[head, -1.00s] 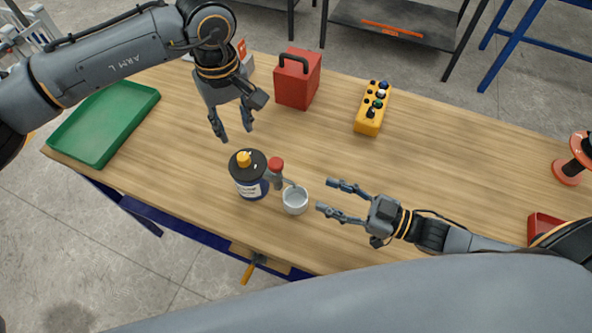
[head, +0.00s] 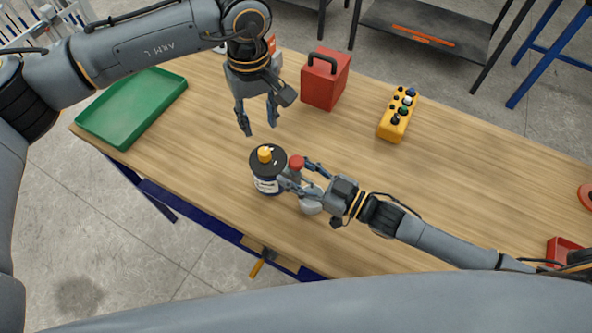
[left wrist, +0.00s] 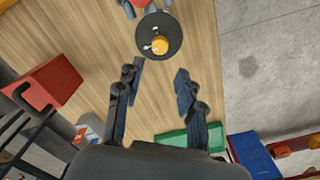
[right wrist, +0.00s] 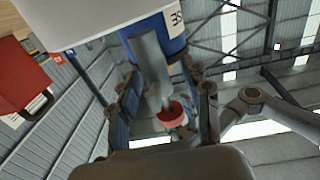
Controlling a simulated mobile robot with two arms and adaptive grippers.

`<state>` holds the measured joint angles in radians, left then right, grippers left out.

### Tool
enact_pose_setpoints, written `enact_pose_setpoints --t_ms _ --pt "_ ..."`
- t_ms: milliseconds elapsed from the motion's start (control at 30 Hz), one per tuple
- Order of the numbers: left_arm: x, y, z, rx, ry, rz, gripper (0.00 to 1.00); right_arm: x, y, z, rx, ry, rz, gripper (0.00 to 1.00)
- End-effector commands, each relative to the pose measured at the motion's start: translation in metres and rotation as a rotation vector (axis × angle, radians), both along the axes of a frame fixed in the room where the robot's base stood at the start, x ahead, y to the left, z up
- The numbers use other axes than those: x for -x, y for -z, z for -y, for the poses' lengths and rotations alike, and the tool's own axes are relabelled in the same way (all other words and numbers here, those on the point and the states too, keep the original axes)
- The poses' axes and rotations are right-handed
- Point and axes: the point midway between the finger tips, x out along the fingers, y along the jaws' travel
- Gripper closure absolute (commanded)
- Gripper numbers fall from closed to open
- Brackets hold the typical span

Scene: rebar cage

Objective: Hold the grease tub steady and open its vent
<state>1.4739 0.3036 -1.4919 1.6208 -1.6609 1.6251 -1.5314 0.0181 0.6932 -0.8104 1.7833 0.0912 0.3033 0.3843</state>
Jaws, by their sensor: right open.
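The grease tub (head: 266,183) stands on the table with a dark lid, a white label and a yellow-orange vent knob (head: 265,153) on top. The lid and knob (left wrist: 160,46) also show in the left wrist view. A grey tap with a red cap (head: 296,162) sticks out of the tub's right side. My left gripper (head: 258,130) is open and empty, above and behind the tub, apart from the lid. My right gripper (head: 292,172) is open with its fingers on either side of the tap (right wrist: 151,68). Whether they touch it, I cannot tell.
A white cup (head: 310,207) stands below the tap, partly hidden by my right gripper. A green tray (head: 130,105) is at left, a red box (head: 325,82) behind, and a yellow button box (head: 398,115) at back right. The table's middle right is clear.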

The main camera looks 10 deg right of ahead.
Motion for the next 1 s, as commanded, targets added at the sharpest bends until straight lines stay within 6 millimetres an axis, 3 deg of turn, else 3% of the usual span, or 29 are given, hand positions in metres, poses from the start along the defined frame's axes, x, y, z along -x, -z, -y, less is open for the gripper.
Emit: enact_pose_setpoints --t_ms 167,433,633,700,767,1000 --pt "0.0 -0.0001 0.0001 0.0 0.0 0.0 0.62 -0.0001 0.0001 0.0 0.0 0.0 0.0 0.52" --pt "0.0 0.0 0.0001 0.0 0.0 0.0 0.62 0.0 0.0 0.0001 0.0 0.0 0.0 1.0" --pt "0.0 0.0 0.0001 0.0 0.0 0.0 0.62 0.0001 0.0 0.0002 0.0 0.0 0.0 1.0" --pt "0.0 0.0 0.0 0.0 -0.003 0.0 0.5 0.0001 0.0 0.0002 0.0 0.0 0.0 1.0" --pt "0.0 -0.0002 0.0 0.0 -0.019 0.0 0.5 0.0001 0.0 0.0002 0.0 0.0 0.0 1.0" --pt "-0.0006 -0.0026 -0.0003 0.005 -0.318 -0.004 0.5 0.0001 0.0 0.0002 0.0 0.0 0.0 1.0"
